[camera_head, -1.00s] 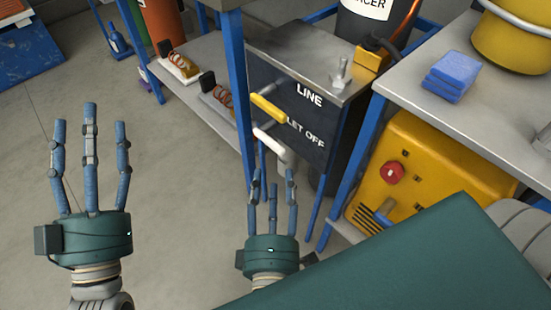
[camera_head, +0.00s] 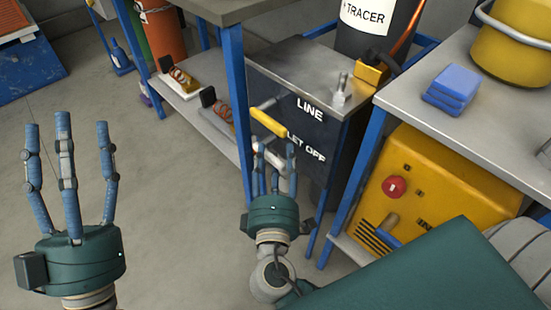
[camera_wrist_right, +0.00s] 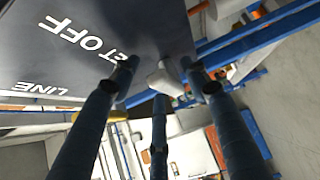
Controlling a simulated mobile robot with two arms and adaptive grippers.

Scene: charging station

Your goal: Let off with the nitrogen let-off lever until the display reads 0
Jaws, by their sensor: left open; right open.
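A dark cabinet (camera_head: 290,80) carries the labels LINE and LET OFF on its front. A yellow-handled lever (camera_head: 268,122) sits beside LINE. The pale let-off lever (camera_head: 268,154) sits below it beside LET OFF, partly hidden by fingers. In the right wrist view the pale lever (camera_wrist_right: 165,78) shows between my fingertips; contact cannot be told. My right gripper (camera_head: 274,160) is open, fingers pointing up at the let-off lever. It also shows in the right wrist view (camera_wrist_right: 165,85). My left gripper (camera_head: 66,125) is open and empty, over the floor at left. No display reading is visible.
A bench with blue legs (camera_head: 235,100) stands left of the cabinet, with coil-spring parts (camera_head: 180,80) on its lower shelf. A yellow machine (camera_head: 440,185) with a red knob stands right, under a grey table (camera_head: 450,120).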

